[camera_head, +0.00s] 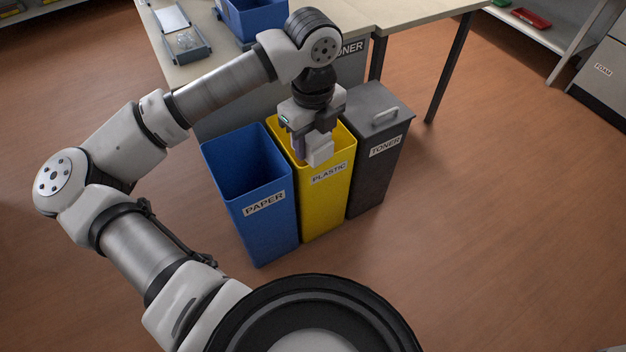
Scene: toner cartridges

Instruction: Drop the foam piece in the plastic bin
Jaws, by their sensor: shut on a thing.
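The white foam piece (320,152) is a small block held in my gripper (312,138). My gripper points down and is shut on the foam piece. It is over the front part of the mouth of the yellow bin (324,205), which is labelled PLASTIC. The foam piece overlaps the bin's front rim in this view, so I cannot tell how high above the rim it is. My gripper and wrist hide part of the bin's opening.
A blue bin (265,228) labelled PAPER stands open at the left of the yellow one. A grey lidded bin (376,170) labelled TONER stands at the right. A table (400,12) with a blue crate (254,20) and a grey tray (181,47) is behind. Floor at right is clear.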

